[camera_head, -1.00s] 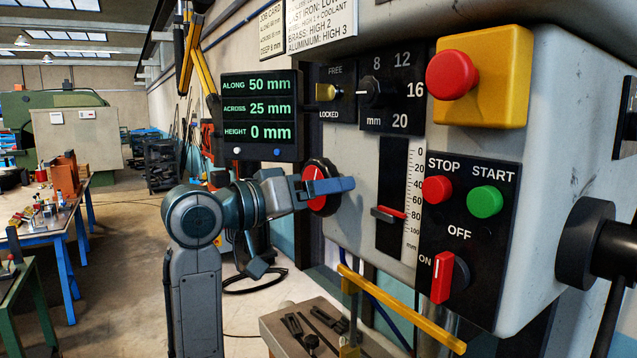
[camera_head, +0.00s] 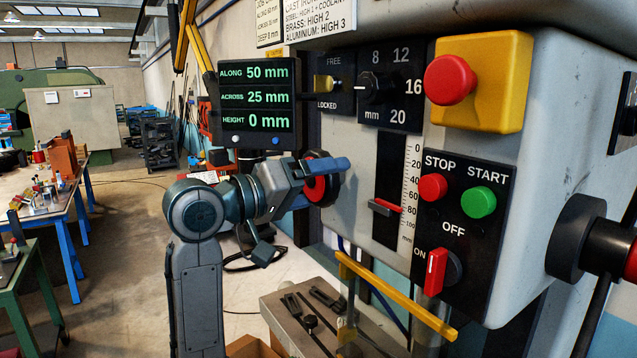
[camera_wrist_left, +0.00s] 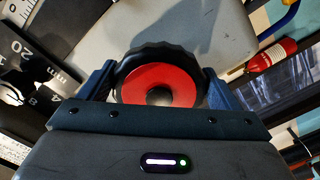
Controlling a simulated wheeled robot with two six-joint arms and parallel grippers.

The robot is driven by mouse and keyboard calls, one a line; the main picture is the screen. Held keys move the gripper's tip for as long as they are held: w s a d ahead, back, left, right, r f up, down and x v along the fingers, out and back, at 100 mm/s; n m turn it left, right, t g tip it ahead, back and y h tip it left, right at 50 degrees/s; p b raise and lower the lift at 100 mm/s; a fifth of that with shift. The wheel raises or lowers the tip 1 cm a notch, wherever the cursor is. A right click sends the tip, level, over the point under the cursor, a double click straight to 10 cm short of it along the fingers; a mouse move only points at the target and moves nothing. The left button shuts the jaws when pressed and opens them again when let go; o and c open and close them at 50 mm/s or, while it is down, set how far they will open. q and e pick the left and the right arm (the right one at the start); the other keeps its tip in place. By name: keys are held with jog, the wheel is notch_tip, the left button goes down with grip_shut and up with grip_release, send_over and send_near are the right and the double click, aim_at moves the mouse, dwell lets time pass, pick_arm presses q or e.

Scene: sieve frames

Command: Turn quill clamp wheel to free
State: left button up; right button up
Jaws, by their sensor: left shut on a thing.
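The quill clamp wheel (camera_head: 330,189), black with a red face, sits on the left side of the machine head, below the green-lettered display. My left gripper (camera_head: 318,179) is shut on it, one blue finger lying across its upper side. In the left wrist view the wheel (camera_wrist_left: 130,84) sits between the two fingers of my left gripper (camera_wrist_left: 158,82), its scalloped rim and red face showing. A yellow pointer (camera_head: 326,85) stands about midway between the FREE and LOCKED labels. The lower finger is mostly hidden in the head view. My right gripper is not in view.
The display (camera_head: 255,105) reads along 50, across 25, height 0 mm. A red depth pointer (camera_head: 386,208) is right of the wheel. A yellow guard bar (camera_head: 395,293) runs below. The STOP (camera_head: 432,187) and START (camera_head: 478,203) buttons are further right. Open floor lies left.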

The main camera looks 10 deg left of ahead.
pick_arm(q)
jog(key=shift+f, duration=0.1)
jog(key=o, duration=0.8)
jog(key=shift+o, duration=0.2)
jog(key=shift+s+a+b, duration=0.45)
jog(key=b+v, duration=0.4)
jog(key=v, duration=0.5)
jog(key=shift+s+a, duration=0.2)
